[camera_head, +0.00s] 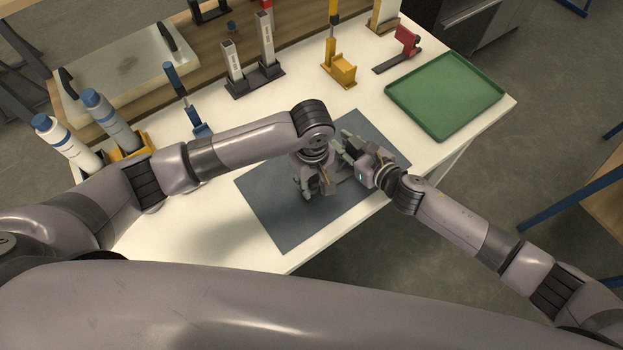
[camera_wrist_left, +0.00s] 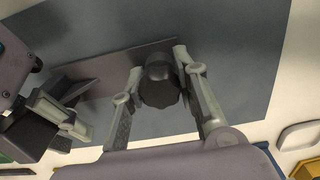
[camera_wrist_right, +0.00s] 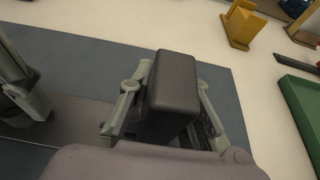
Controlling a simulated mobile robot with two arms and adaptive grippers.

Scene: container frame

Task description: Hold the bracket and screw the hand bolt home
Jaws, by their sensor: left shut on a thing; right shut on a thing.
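The bracket (camera_wrist_right: 173,80) is a dark grey piece with an upright block, and my right gripper (camera_head: 350,152) is shut on that block. In the left wrist view its flat grey part (camera_wrist_left: 112,68) lies over the mat. The hand bolt (camera_wrist_left: 160,84) shows as a dark scalloped knob between the fingers of my left gripper (camera_head: 314,184), which is shut on it. The bolt's shank and hole are hidden, so I cannot tell how deep it sits. In the head view both grippers are close together over the blue-grey mat (camera_head: 275,212) and cover most of the bracket.
A green tray (camera_head: 446,94) stands at the right of the white table. A yellow holder (camera_head: 341,70), a red tool (camera_head: 406,42), and a dark stand with two upright pieces (camera_head: 255,78) are behind. White-and-blue bottles (camera_head: 68,143) stand at left. The mat's front is clear.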

